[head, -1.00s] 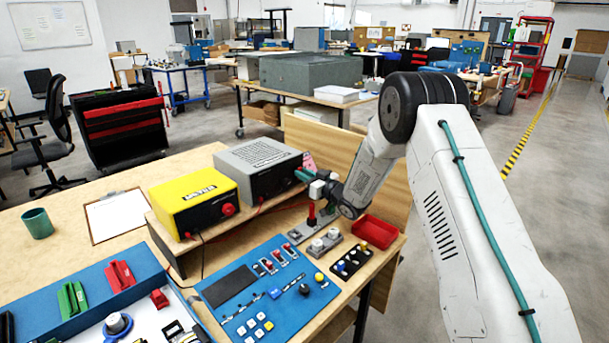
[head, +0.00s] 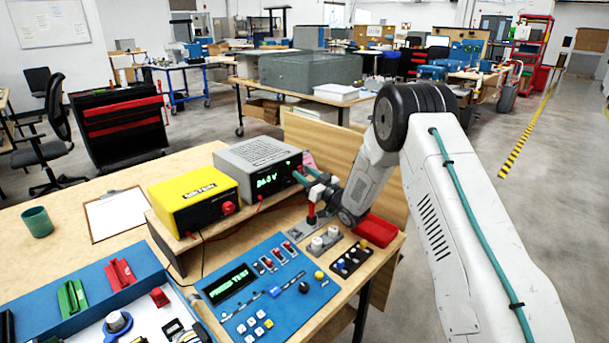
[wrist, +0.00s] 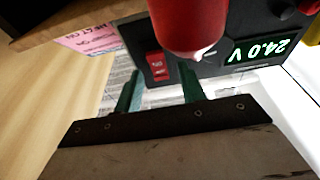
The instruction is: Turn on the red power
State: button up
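The red power switch (wrist: 157,65) is a small red rocker on the dark front of the grey power supply (head: 257,157). The supply's display (wrist: 259,50) is lit and reads 24.0 V; it also glows green in the head view (head: 268,181). My gripper (head: 303,174) is at the right end of that front. In the wrist view its two teal fingers (wrist: 158,85) stand apart with nothing between them, the switch ahead of the gap. I cannot tell whether a fingertip touches the switch. In the head view the arm hides the switch.
A red-handled lever (head: 311,210) stands just below my gripper; its red handle (wrist: 185,22) looms close in the wrist view. A red tray (head: 376,231) and a yellow supply (head: 193,199) are nearby. The blue panel (head: 268,290) has a lit display.

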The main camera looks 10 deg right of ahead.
jog(key=r+v, duration=0.2)
jog(key=v, duration=1)
jog(key=shift+s+d+r, duration=0.2)
jog(key=shift+s+d, duration=0.15)
jog(key=shift+s, duration=0.15)
jog(key=w+a, duration=0.2)
jog(key=w, duration=0.1)
jog(key=w+a+g+h, duration=0.1)
jog(key=w+a, duration=0.1)
jog(key=w, duration=0.2)
jog(key=w+a+r+g, duration=0.1)
jog(key=w+a, duration=0.1)
jog(key=w, duration=0.2)
jog(key=shift+w+a+r, duration=0.1)
jog(key=shift+a, duration=0.3)
grip_shut()
